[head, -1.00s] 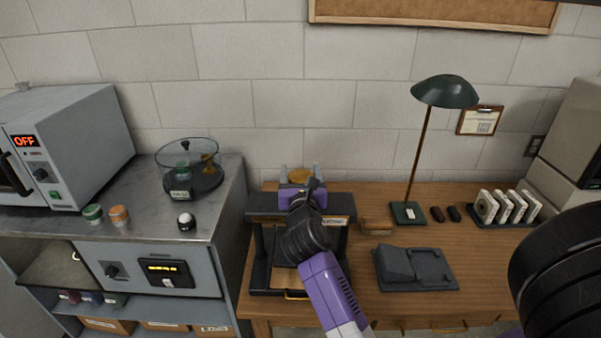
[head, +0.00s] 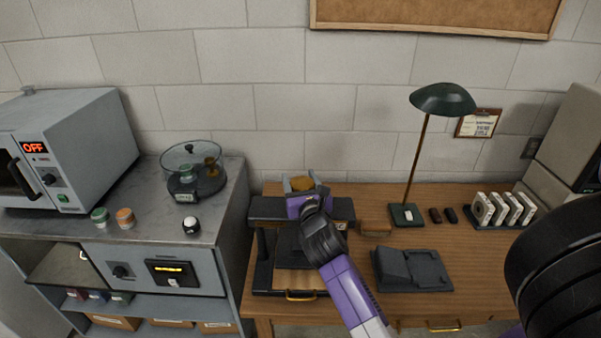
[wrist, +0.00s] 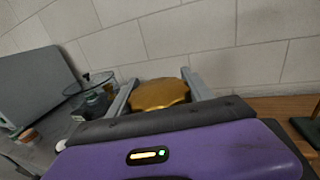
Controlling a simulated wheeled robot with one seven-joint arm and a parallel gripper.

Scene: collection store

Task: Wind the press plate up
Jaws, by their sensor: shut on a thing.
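The press (head: 263,262) is a dark frame on the wooden table, with a top crossbeam and a light wooden bed. A dark block that looks like the press plate (head: 288,243) shows under the crossbeam, partly hidden by my arm; its exact height is hard to tell. The gold-coloured knob (head: 301,184) is above the crossbeam. My gripper (head: 303,186) is shut on the knob, with one grey finger on each side. In the wrist view the knob (wrist: 160,94) sits between both fingers, its lower part hidden by my gripper body.
A green lamp (head: 408,214) and a dark grey stand (head: 412,270) are to the right of the press. A steel cabinet (head: 215,235) with a glass-covered round device (head: 193,172) stands to the left. The wall is close behind.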

